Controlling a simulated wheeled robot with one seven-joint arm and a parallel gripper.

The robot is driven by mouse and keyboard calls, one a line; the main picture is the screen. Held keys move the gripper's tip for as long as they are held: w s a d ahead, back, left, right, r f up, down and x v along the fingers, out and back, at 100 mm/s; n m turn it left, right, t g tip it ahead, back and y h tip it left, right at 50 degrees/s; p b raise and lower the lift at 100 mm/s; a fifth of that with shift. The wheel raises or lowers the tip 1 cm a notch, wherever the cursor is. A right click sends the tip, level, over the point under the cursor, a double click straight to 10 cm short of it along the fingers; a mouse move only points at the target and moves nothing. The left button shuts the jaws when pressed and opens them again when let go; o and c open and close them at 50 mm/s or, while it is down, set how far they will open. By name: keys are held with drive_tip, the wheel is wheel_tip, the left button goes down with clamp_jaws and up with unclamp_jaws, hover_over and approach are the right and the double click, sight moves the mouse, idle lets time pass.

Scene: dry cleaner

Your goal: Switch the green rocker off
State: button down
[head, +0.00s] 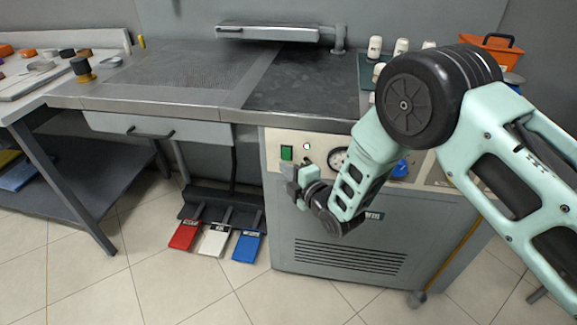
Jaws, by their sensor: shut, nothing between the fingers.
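The green rocker (287,152) sits on the pale control panel at the upper left of the grey machine's front. A small round green light (307,146) glows to its right. My gripper (290,180) is shut and empty, just below the rocker in the picture. I cannot tell whether it touches the panel. The rocker's face is in view, but it is too small to read which side is pressed in.
A gauge (337,160) and a blue knob (400,168) sit right of the rocker, partly behind my arm. Red (184,235), white (214,240) and blue (246,246) pedals lie on the floor at left. A drawer handle (150,133) projects left of the panel.

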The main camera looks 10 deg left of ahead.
drive_tip(key=shift+w+a+f, duration=0.1)
drive_tip(key=shift+w, duration=0.7)
drive_tip(key=shift+w+f+b, duration=0.2)
drive_tip(key=shift+f+b, duration=0.2)
drive_tip(key=shift+b, duration=0.6)
drive_tip(key=shift+r+t+y, duration=0.3)
